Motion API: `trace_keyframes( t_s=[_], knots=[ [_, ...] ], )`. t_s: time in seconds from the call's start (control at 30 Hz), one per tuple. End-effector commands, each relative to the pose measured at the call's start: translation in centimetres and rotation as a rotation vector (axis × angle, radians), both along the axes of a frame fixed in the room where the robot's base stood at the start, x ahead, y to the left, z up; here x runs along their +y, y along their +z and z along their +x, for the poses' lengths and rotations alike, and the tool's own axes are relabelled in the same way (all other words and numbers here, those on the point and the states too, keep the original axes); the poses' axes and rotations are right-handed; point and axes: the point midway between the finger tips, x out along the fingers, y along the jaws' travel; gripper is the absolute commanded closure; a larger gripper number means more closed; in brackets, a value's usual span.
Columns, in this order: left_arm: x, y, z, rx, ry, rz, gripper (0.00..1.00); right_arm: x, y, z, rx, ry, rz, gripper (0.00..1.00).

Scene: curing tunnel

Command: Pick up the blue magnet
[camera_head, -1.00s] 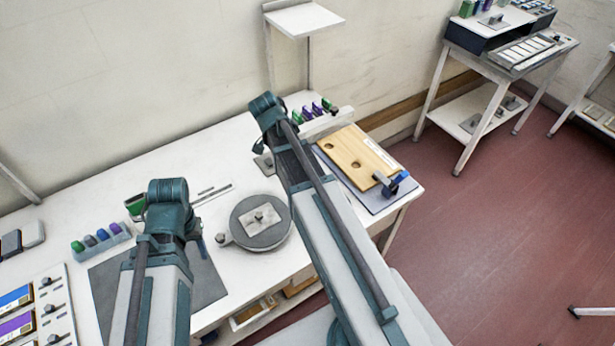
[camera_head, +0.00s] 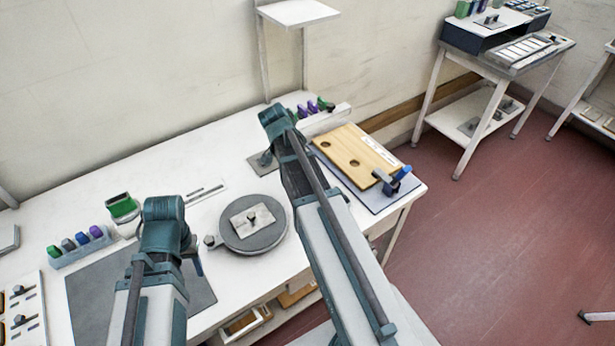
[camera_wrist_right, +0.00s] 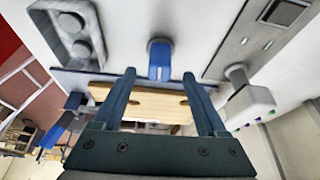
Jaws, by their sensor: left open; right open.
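In the right wrist view a blue block with a pale end (camera_wrist_right: 160,60) stands on the white surface, beyond and between the fingertips of my right gripper (camera_wrist_right: 160,76). It looks like the blue magnet, though I cannot be sure. The fingers are apart with nothing between them. In the head view my right arm hides that gripper and this block. My left gripper (camera_head: 197,261) points down over the grey mat (camera_head: 90,295), partly hidden behind its own wrist; it is open.
A wooden board (camera_head: 355,150) with a blue-handled clamp (camera_head: 398,180) lies at the table's right end. A grey turntable (camera_head: 270,238) sits mid-table. A rack (camera_head: 88,252) of coloured pieces and a green container (camera_head: 122,206) stand left.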

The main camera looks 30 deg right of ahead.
Motion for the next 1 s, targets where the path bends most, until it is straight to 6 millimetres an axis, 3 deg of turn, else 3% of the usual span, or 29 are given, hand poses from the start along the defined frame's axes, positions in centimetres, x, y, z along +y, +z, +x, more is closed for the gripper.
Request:
trace_keyframes(
  t_s=[0.03,0.2,0.53,0.93,1.0],
  knots=[
    [0.0,-1.2,0.0,0.000,0.000,0.000,0.50,-0.4,-1.2,0.0,0.000,-0.001,0.000,0.25],
    [0.0,-3.2,0.0,0.000,0.000,0.000,0.50,-1.4,-3.2,0.1,0.001,-0.001,0.000,0.25],
    [0.0,-3.4,0.0,0.000,0.000,0.000,0.50,-1.6,-3.4,0.1,0.000,0.000,0.000,0.25],
    [0.0,-3.4,0.0,0.000,0.000,0.000,0.50,-1.6,-3.4,0.1,0.000,0.000,0.000,0.97],
    [0.0,-3.4,0.0,0.000,0.000,0.000,0.50,-1.6,-3.4,0.1,0.000,0.000,0.000,1.00]
  ],
)
